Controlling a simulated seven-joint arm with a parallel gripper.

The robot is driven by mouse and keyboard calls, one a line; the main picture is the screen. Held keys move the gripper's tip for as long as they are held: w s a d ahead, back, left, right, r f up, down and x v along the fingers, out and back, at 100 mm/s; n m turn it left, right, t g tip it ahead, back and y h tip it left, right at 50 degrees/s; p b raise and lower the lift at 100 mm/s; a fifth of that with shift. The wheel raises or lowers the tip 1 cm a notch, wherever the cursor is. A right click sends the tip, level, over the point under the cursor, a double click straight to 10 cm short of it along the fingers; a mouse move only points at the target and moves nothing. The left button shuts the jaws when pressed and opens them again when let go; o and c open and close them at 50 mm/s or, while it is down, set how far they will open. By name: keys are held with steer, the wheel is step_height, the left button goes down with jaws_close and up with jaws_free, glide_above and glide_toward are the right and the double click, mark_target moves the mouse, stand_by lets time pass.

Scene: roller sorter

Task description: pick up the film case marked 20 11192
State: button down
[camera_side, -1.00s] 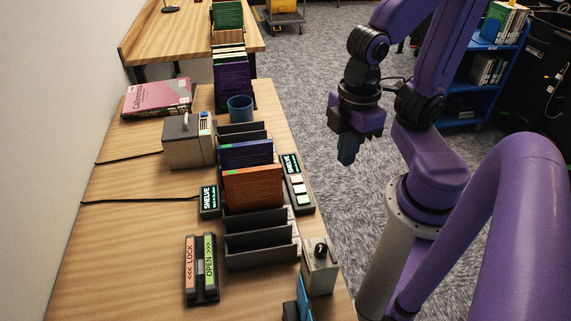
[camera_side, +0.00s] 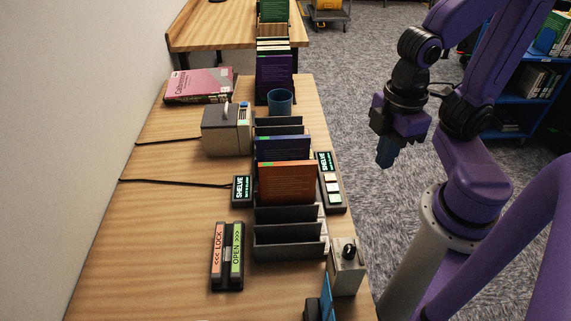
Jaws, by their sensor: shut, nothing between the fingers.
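No marking 20 11192 is readable in this view, so I cannot tell which item is the film case. An orange upright item (camera_side: 287,185) and a dark blue upright item (camera_side: 283,149) stand in the dark slotted rack (camera_side: 290,236) on the wooden table; their print is too small to read. A purple upright item (camera_side: 275,78) stands farther back. My gripper (camera_side: 386,156) points down, shut and empty, over the carpet to the right of the table. It is apart from the rack and all items.
A knob box (camera_side: 346,269) stands front right. The table's left side is mostly clear.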

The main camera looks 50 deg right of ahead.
stand_by(0.4)
steer(key=c, duration=1)
jaws_free()
step_height(320, 180, up, 2)
steer(key=m, duration=0.4)
glide_above(286, 149)
steer(key=f, duration=1.1)
steer(key=shift+s+d+f, duration=0.1)
steer(key=shift+d+f, duration=0.05)
steer(key=shift+d, duration=0.25)
steer(key=shift+w+f, duration=0.15)
steer(key=shift+f, duration=1.25)
steer(key=shift+w+f, duration=0.15)
steer(key=shift+f, duration=1.2)
